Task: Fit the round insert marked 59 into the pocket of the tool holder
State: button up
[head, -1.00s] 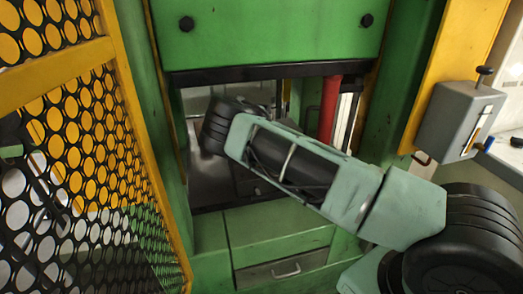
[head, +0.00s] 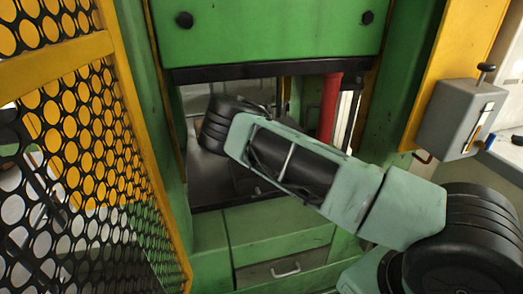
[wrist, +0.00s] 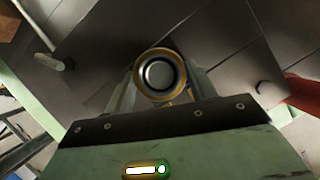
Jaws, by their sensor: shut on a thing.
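In the wrist view, a round piece (wrist: 158,75) with a gold-coloured outer ring, a dark band and a pale centre sits between the fingers of my gripper (wrist: 160,88). The gripper is shut on it. No number can be read on its face, so I cannot confirm that it is the insert marked 59. Dark grey flat plates (wrist: 225,45) lie beyond it. I cannot make out the tool holder or its pocket. In the head view, my arm reaches into the green press opening and hides the gripper.
The green press frame (head: 270,35) surrounds the opening, with a dark bed (head: 205,190) inside. A red column (head: 328,108) stands at the opening's right. A yellow mesh guard (head: 85,130) stands at the left, and a grey control box (head: 460,118) hangs at the right.

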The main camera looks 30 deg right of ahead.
jog(key=shift+r, duration=0.1)
jog(key=o, duration=1.6)
jog(key=shift+c, duration=0.2)
jog(key=v, duration=0.4)
jog(key=shift+a+r, duration=0.1)
jog(key=shift+r, duration=0.2)
jog(key=s+a+b, duration=0.1)
jog(key=s+a, duration=0.7)
jog(key=s, duration=0.1)
jog(key=shift+s+r, duration=0.15)
jog(key=shift+s, duration=0.1)
